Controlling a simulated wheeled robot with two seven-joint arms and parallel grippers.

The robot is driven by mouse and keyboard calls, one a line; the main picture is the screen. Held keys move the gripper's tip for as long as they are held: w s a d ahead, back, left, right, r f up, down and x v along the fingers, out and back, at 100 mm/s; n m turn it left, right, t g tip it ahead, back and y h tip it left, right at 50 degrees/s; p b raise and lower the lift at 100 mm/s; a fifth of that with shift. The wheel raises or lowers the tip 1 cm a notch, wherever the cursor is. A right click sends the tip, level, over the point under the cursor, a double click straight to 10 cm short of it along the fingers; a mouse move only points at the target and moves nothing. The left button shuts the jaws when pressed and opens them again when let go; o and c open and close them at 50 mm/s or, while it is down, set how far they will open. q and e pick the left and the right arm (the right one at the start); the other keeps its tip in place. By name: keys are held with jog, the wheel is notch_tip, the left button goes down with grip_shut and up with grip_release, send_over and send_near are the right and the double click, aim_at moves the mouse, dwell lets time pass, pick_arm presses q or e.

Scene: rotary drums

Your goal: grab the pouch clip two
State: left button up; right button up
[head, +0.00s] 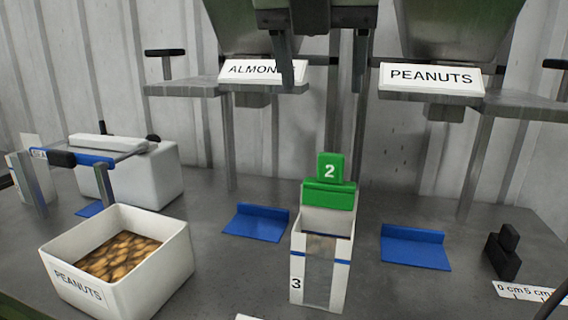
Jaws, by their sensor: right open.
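The green pouch clip marked 2 (329,196) sits across the top of an upright white pouch (318,288) marked 3, which has a clear front window and a blue stripe. The clip's numbered tab stands up and is not covered. My right gripper (323,82) comes in from the top centre, pointing down, with its dark fingers apart and nothing seen between them. In the picture it is above the clip and apart from it. My left gripper is not in view.
Hopper stands labelled ALMONDS (258,71), partly hidden by my finger, and PEANUTS (431,78) rise behind. Blue trays (256,223) (415,247) flank the pouch. A white peanut bin (76,287) and a sealer-like device (130,170) are at left; a black block (503,253) is at right.

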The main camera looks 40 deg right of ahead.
send_near(332, 155)
jog(key=x, duration=0.5)
jog(key=shift+w+f+b, duration=0.1)
jog(key=shift+w+b, duration=0.15)
jog(key=shift+b, duration=0.1)
jog(key=shift+w+d+f, duration=0.1)
jog(key=shift+d+f, duration=0.15)
jog(key=shift+f, duration=0.2)
jog(key=x, duration=0.4)
jog(key=shift+d+f, duration=0.1)
jog(key=shift+f, duration=0.3)
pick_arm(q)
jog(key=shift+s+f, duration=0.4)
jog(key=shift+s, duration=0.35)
pick_arm(e)
jog(key=c, duration=1.1)
